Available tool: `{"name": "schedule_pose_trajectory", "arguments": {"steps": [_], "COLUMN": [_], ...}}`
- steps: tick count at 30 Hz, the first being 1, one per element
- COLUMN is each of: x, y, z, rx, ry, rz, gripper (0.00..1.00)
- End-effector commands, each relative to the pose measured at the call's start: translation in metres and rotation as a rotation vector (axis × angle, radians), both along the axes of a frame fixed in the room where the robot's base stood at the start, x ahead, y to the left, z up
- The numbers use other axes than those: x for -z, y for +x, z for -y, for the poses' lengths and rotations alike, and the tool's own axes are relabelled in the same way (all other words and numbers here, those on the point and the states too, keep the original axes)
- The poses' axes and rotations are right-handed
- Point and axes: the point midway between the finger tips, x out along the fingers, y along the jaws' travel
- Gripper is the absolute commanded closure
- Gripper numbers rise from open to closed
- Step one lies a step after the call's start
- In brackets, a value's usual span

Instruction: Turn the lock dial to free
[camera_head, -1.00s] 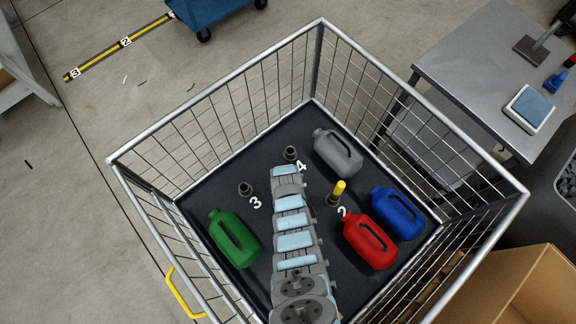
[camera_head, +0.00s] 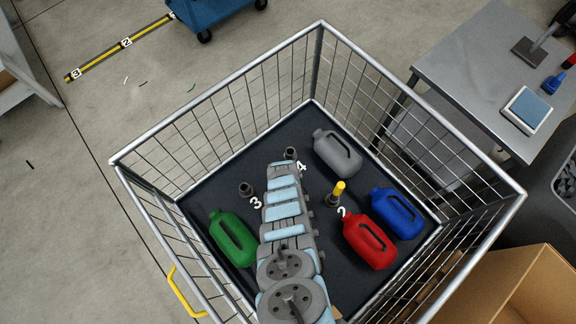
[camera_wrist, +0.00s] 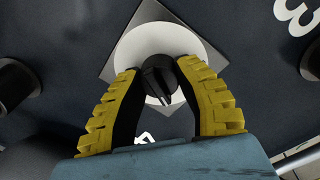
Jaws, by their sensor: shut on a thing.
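The lock dial (camera_wrist: 158,80) is a black ridged knob on a white disc (camera_wrist: 150,40) with a grey square plate (camera_wrist: 150,12), in the wrist view. My gripper (camera_wrist: 160,72) has two yellow ribbed fingers with dark inner pads, one on each side of the knob, shut on it. The knob's ridge runs roughly up and down in that view, tilted slightly. I cannot make out lock or free marks. In the head view my arm hides the dial and my fingers.
A wire cage (camera_head: 215,92) surrounds the dark floor. Short dark posts stand by the numbers 3 (camera_head: 246,189) and 4 (camera_head: 290,153); the post by 2 (camera_head: 333,200) has a yellow top.

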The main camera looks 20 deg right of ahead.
Motion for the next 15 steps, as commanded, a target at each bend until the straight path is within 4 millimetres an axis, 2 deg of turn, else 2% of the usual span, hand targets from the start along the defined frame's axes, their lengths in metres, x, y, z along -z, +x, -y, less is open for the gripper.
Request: {"name": "schedule_pose_trajectory", "arguments": {"steps": [15], "x": [0.0013], "y": [-0.0005], "z": [-0.0004], "rx": [0.238], "ry": [0.001], "rz": [-0.002], "gripper": [1.00]}}
